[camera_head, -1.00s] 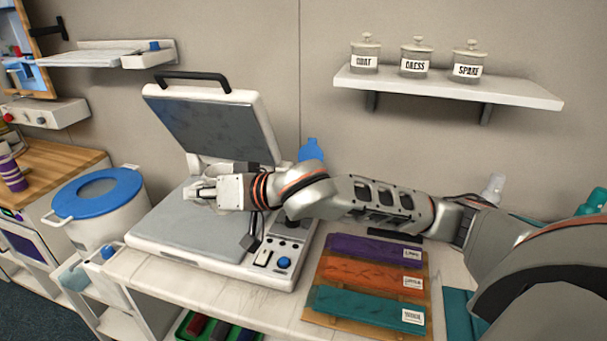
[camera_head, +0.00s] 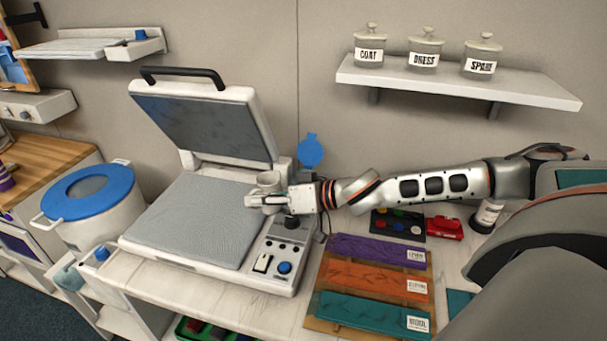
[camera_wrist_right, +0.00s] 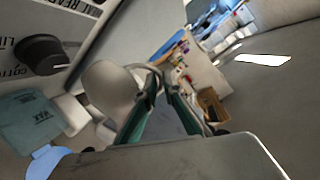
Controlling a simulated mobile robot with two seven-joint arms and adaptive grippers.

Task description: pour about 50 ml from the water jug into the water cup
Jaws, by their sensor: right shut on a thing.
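A pale grey vessel (camera_head: 268,180) shows at my right gripper (camera_head: 265,199), near the right edge of the open press's flat plate. The gripper is shut on it. In the right wrist view, the vessel (camera_wrist_right: 107,85) is beside the gripper's teal fingers (camera_wrist_right: 160,97), and a curved part like a handle lies near them. I cannot tell whether this vessel is the jug or the cup. It looks roughly upright, and its lower part is partly hidden by the gripper. No water is visible. No second such vessel can be made out. My left gripper is out of view.
The press (camera_head: 205,225) stands open, with its control panel on the right. A blue object (camera_head: 311,150) is behind the wrist. Coloured packs (camera_head: 375,283) lie at right, near a red item (camera_head: 444,228). A blue-lidded bin (camera_head: 95,215) stands at left. Labelled jars (camera_head: 425,50) line the shelf.

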